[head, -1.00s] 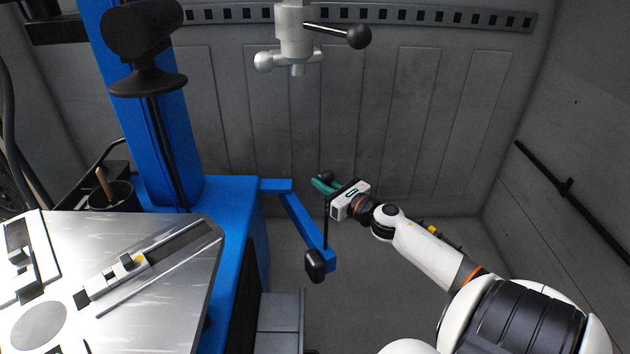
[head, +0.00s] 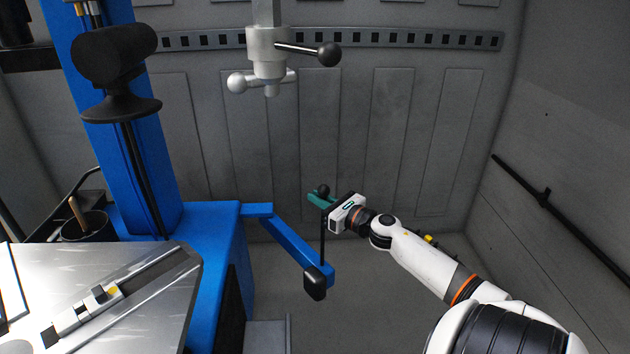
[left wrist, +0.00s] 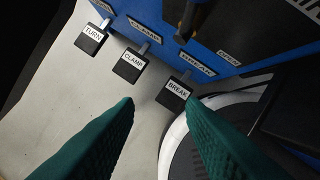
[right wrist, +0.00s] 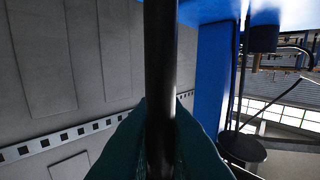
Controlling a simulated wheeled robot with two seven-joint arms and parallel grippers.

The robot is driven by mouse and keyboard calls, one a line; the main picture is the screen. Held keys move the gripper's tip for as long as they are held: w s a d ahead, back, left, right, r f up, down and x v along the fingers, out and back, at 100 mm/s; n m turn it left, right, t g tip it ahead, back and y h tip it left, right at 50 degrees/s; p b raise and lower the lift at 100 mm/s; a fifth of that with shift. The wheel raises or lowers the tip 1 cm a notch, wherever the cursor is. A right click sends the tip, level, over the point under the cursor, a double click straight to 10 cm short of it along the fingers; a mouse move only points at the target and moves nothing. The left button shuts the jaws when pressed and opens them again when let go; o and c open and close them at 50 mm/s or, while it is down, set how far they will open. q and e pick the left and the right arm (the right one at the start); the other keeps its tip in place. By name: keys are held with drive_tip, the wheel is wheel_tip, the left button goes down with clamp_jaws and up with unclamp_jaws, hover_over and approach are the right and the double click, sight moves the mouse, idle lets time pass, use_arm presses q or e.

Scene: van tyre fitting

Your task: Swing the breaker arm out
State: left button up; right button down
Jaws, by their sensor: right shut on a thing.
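The blue breaker arm (head: 297,243) reaches out from the side of the blue machine body toward the lower right. A dark pad (head: 315,285) hangs at its outer end. A thin black upright rod (head: 323,238) with a ball on top rises from that end. My right gripper (head: 322,199) has its teal fingers shut around the rod just below the ball. The rod also shows between the fingers in the right wrist view (right wrist: 160,80). My left gripper (left wrist: 160,105) is open and empty in the left wrist view, above pedals labelled TURN, CLAMP and BREAK (left wrist: 178,88).
The blue column (head: 135,150) and metal turntable (head: 130,290) stand at the left. A grey mounting head with a ball-ended lever (head: 270,55) hangs above. Grey van walls close off the back and right. Floor right of the breaker arm is clear except for my arm.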

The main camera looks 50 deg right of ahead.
use_arm(q)
drive_tip(key=shift+d+r, duration=0.1)
drive_tip(key=shift+r, duration=0.3)
use_arm(e)
drive_tip(key=shift+d+r+m+h, duration=0.15)
drive_tip(key=shift+d+r+h, duration=0.1)
drive_tip(key=shift+d, duration=0.4)
drive_tip(key=shift+d+r+m+h, duration=0.15)
drive_tip(key=shift+d+r+h, duration=0.1)
drive_tip(key=shift+d, duration=0.4)
drive_tip(key=c, duration=1.7)
unclamp_jaws()
drive_tip(key=shift+f, duration=0.15)
drive_tip(key=shift+o, duration=1)
drive_tip(key=shift+w+d+f, duration=0.1)
drive_tip(key=shift+w+f, duration=0.05)
drive_tip(key=shift+f, duration=0.15)
use_arm(q)
drive_tip(key=shift+w+d+f, duration=0.1)
drive_tip(key=shift+w, duration=0.05)
use_arm(e)
drive_tip(key=shift+a, duration=0.2)
